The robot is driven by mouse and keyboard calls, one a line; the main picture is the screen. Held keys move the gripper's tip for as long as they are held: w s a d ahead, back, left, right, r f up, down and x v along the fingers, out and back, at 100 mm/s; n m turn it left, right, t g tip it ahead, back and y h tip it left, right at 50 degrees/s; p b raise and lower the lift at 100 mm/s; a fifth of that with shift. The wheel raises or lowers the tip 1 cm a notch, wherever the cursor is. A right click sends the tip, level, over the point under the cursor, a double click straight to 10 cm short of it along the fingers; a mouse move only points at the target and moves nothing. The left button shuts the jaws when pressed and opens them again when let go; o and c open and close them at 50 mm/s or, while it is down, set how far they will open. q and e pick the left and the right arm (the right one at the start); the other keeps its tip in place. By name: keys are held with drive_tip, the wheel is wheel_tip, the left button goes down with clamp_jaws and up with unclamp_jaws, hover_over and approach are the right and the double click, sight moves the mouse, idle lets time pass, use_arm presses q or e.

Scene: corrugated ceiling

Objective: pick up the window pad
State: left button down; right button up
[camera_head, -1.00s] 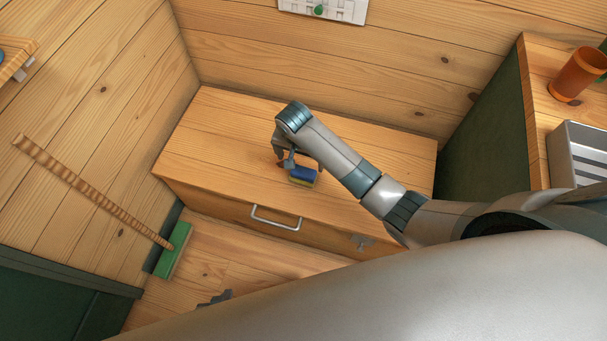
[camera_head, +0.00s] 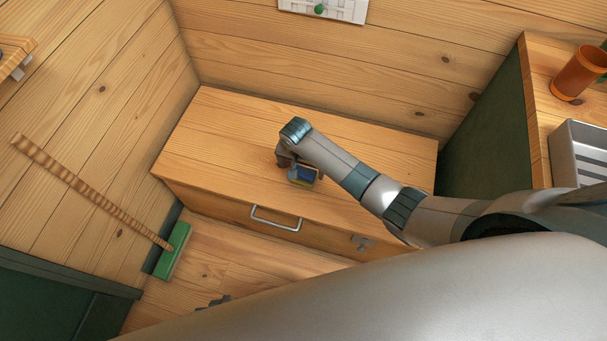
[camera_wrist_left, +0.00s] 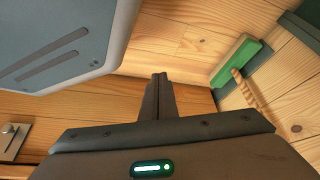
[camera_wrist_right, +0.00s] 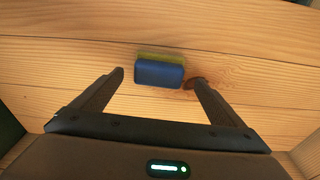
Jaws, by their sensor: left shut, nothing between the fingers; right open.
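The window pad, a small blue block with a yellow-green layer, lies on the wooden chest top in the head view (camera_head: 307,176) and shows in the right wrist view (camera_wrist_right: 160,73). My right gripper (camera_head: 290,171) is open above the chest, right at the pad and partly covering it. In the right wrist view its fingertips (camera_wrist_right: 157,77) are spread to either side of the pad, with a gap on each side. My left gripper (camera_head: 214,301) is low near the floor in front of the chest, mostly hidden by my arm. In the left wrist view its fingers (camera_wrist_left: 159,80) are shut and empty.
The chest (camera_head: 225,125) has a metal handle (camera_head: 276,218) on its front. A green broom (camera_head: 174,251) leans against the left wall. On the right counter stand an orange cup (camera_head: 578,74) and a grey metal tray (camera_head: 570,150). The chest top around the pad is clear.

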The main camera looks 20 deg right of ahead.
sight(303, 172)
drive_tip(key=f, duration=0.4)
drive_tip(key=shift+w+d, duration=0.2)
drive_tip(key=shift+d, duration=0.15)
drive_tip(key=shift+f, duration=0.1)
drive_tip(key=c, duration=1.1)
use_arm(q)
drive_tip(key=shift+a+f, duration=0.15)
drive_tip(key=shift+a, duration=0.2)
use_arm(e)
drive_tip(key=shift+c, duration=0.2)
